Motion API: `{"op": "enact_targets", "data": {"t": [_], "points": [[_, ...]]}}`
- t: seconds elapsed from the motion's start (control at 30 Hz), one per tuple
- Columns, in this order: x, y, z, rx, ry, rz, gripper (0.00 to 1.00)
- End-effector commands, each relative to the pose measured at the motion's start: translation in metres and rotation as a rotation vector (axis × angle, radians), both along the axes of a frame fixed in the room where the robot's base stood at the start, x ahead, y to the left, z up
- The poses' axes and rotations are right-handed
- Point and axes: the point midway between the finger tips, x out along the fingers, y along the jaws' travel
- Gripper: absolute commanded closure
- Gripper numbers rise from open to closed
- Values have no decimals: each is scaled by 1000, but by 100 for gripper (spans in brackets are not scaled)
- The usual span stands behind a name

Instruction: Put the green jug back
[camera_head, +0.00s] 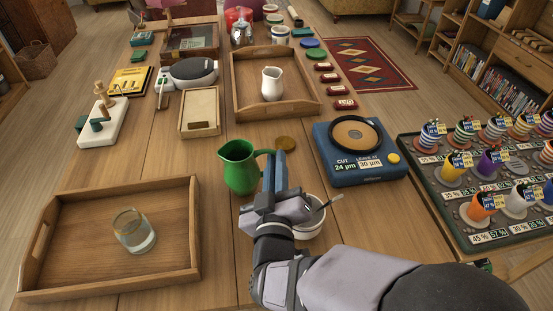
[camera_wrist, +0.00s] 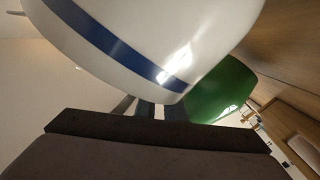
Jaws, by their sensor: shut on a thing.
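The green jug (camera_head: 238,168) is upright near the middle of the table, its handle turned to the right. It also shows in the wrist view (camera_wrist: 222,90), partly behind a white bowl. My gripper (camera_head: 278,168) is shut on the jug's handle side. The exact grip is hidden by the fingers and by the bowl in the wrist view. I cannot tell whether the jug's base touches the table.
The white bowl (camera_head: 311,222) with a spoon is close to my gripper; its blue stripe fills the wrist view (camera_wrist: 120,50). A wooden tray (camera_head: 192,240) holds a glass. Another tray (camera_head: 243,111) holds a white jug (camera_head: 272,84).

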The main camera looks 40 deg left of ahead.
Motion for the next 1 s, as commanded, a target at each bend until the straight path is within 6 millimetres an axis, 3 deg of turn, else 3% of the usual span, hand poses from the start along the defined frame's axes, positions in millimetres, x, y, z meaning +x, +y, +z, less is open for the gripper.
{"op": "enact_targets", "data": {"t": [0.23,0.4,0.67,0.7,0.77,1.0], "points": [[24,15,2,4,-2,-3,100],[21,15,-13,2,-3,1,100],[21,15,-14,3,-2,1,100],[21,14,-15,-1,0,1,86],[21,14,-15,-1,0,1,72],[21,14,-15,-1,-1,0,72]]}}
